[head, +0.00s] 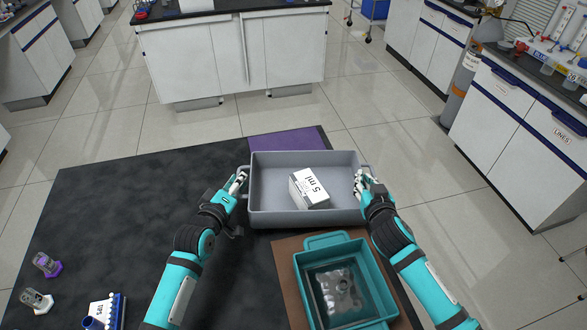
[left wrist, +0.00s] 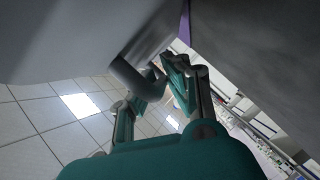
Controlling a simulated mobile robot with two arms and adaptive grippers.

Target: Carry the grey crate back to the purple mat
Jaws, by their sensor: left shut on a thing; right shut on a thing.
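The grey crate (head: 272,170) is in the middle of the head view with a white box marked "5 ml" (head: 309,188) inside it. The purple mat (head: 285,142) shows behind and to the left of the crate, at the far edge of the black table; the crate hides part of it. My left gripper (head: 238,182) is shut on the crate's left handle, and the left wrist view shows its fingers (left wrist: 158,88) around the handle. My right gripper (head: 361,184) is shut on the right handle. I cannot tell whether the crate's underside touches the table.
A teal crate (head: 330,243) stands on a brown mat (head: 291,262) in front of the grey crate. At the table's left are a purple-based item (head: 47,265), a clear item (head: 37,301) and a white-and-blue rack (head: 105,311). The black table (head: 120,215) is otherwise clear at left.

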